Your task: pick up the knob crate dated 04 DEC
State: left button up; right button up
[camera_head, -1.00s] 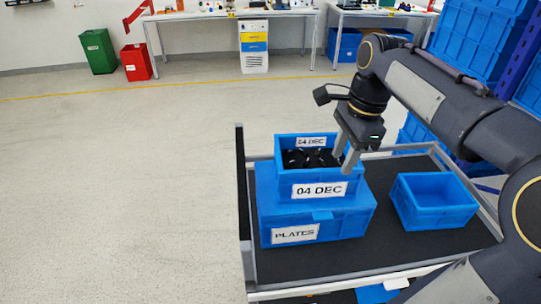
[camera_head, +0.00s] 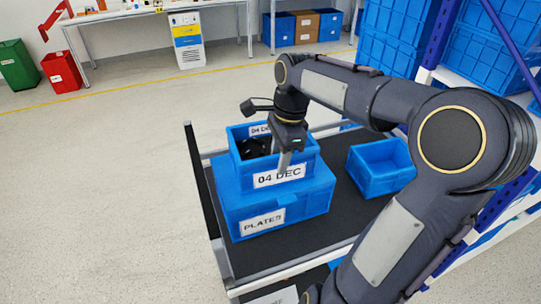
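The blue knob crate (camera_head: 242,178) has a "04 DEC" label on its near side and another on its far side. It sits upright on a larger blue box (camera_head: 310,203) labelled "PLATES". Dark knobs (camera_head: 252,148) show inside the crate. My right gripper (camera_head: 284,170) points down at the right part of the crate, with its fingers overlapping the opening and near rim. The fingers overlap in this view, so I cannot tell their gap or whether they touch the crate. My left gripper is not in view.
Both stand on a dark trolley top (camera_head: 285,248) with grey rails. An empty blue crate (camera_head: 378,182) stands to the right. A shelf with blue crates (camera_head: 396,45) is at the right. Open floor (camera_head: 90,200) lies to the left.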

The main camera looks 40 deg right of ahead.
grip_shut()
dwell(1.4)
